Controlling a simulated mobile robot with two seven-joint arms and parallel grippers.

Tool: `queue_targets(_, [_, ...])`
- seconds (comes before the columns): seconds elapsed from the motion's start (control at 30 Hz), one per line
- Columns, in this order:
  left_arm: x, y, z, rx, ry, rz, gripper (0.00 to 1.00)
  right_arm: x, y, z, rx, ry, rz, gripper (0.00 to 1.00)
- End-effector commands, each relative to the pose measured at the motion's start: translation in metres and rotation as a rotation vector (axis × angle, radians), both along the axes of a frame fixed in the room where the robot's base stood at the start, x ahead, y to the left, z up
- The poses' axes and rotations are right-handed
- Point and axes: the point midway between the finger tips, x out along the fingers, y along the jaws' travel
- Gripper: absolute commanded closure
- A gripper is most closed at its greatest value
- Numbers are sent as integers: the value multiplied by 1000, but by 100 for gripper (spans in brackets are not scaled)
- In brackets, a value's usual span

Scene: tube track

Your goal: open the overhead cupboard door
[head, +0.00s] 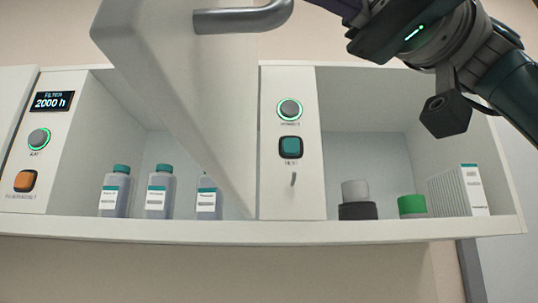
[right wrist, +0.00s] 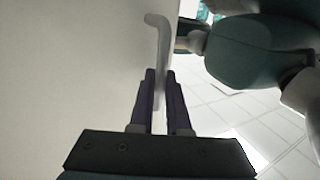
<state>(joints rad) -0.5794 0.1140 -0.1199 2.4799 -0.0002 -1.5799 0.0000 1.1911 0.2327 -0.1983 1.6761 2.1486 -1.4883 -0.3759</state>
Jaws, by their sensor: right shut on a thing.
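The overhead cupboard door (head: 165,75) is a thick off-white panel. In the head view it stands swung out toward me, and the left compartment shows behind it. Its grey bar handle (head: 245,20) is at the top edge of the head view, and the handle's far part is cut off. In the right wrist view my right gripper (right wrist: 160,75) is shut on the handle (right wrist: 163,40), with a finger on each side of the bar. The door face (right wrist: 70,70) fills the left of that view. My left gripper is not in view.
Several teal-capped bottles (head: 160,190) stand in the left compartment, one partly hidden by the door. A control panel (head: 291,145) divides the compartments. The right compartment holds grey and black cylinders, a green-topped jar (head: 411,206) and a white box (head: 460,190).

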Motion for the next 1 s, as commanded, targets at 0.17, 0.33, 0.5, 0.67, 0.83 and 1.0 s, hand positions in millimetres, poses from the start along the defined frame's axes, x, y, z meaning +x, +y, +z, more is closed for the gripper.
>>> queue_targets(0.17, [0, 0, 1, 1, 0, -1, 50, -1, -1, 3, 9, -1, 2, 100])
queue_targets(0.33, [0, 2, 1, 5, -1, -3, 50, -1, -1, 3, 8, -1, 1, 75])
queue_targets(0.5, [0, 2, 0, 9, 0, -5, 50, 0, 0, 2, 5, 0, 0, 73])
queue_targets(0.67, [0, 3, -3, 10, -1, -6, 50, 2, -4, 0, 4, 1, -2, 73])
queue_targets(0.83, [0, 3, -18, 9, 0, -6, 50, 12, -28, -3, 6, 1, -5, 73])
queue_targets(1.0, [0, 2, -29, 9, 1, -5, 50, 25, -60, -1, 6, 0, -4, 73])
